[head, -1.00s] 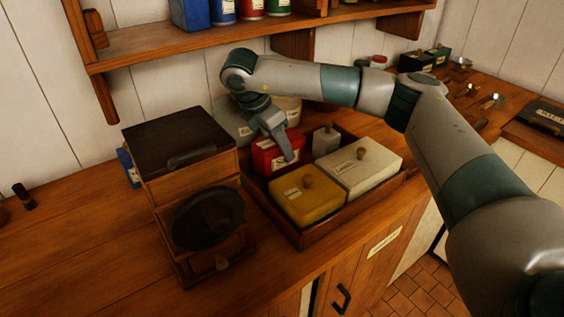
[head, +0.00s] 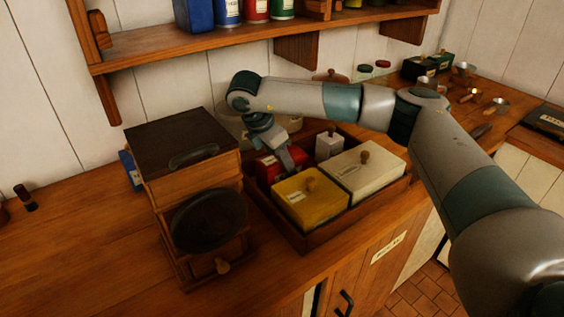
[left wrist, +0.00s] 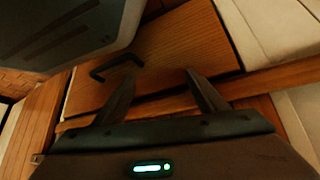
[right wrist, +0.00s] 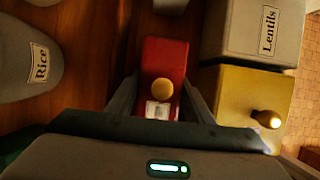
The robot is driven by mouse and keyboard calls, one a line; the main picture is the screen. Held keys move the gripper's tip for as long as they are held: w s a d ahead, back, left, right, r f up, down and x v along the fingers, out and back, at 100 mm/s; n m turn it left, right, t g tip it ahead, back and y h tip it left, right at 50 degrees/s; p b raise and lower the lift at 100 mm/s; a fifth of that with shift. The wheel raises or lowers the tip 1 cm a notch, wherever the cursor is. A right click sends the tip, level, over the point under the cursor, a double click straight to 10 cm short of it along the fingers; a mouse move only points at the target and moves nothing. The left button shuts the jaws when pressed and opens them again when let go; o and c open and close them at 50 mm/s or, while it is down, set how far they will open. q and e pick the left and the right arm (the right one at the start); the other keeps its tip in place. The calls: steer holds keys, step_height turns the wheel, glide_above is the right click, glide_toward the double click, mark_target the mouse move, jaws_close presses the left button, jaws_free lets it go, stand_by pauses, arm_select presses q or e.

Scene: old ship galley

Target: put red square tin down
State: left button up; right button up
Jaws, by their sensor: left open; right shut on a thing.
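The red square tin (head: 267,167) is in the back left part of the wooden tray (head: 305,240), beside the yellow tin (head: 310,200). In the right wrist view the red tin (right wrist: 165,65) has a round yellowish knob and a pale label. My right gripper (head: 288,165) comes down from above and is shut on the red tin, its fingers (right wrist: 158,95) on either side. Whether the tin's base touches the tray floor is hidden. My left gripper (left wrist: 160,85) is open and empty, in front of the cabinet and low down.
A white tin (head: 360,170) labelled Lentils and a small grey tin (head: 328,145) share the tray. A wooden box with a black disc (head: 208,220) stands close to the tray's left. A shelf (head: 250,40) hangs above. The counter at far left is mostly clear.

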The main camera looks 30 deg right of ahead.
steer(key=o, duration=1.4)
steer(key=shift+r, duration=0.1)
steer(key=shift+a+r, duration=0.25)
steer(key=shift+r, duration=0.3)
steer(key=p+v, duration=0.2)
steer(key=v, duration=0.5)
steer(key=p+v, duration=0.2)
steer(key=v, duration=0.1)
steer(key=shift+r, duration=0.1)
arm_select(q)
steer(key=s+a+f+g, duration=0.2)
steer(key=s+a, duration=0.1)
steer(key=s, duration=0.4)
steer(key=s+a+f+g+y, duration=0.1)
steer(key=s+a, duration=0.3)
steer(key=s, duration=0.4)
steer(key=shift+s+f+g, duration=0.15)
steer(key=shift+f+g, duration=0.45)
steer(key=shift+g, duration=0.1)
arm_select(e)
steer(key=shift+a+r, duration=0.15)
steer(key=shift+r, duration=0.05)
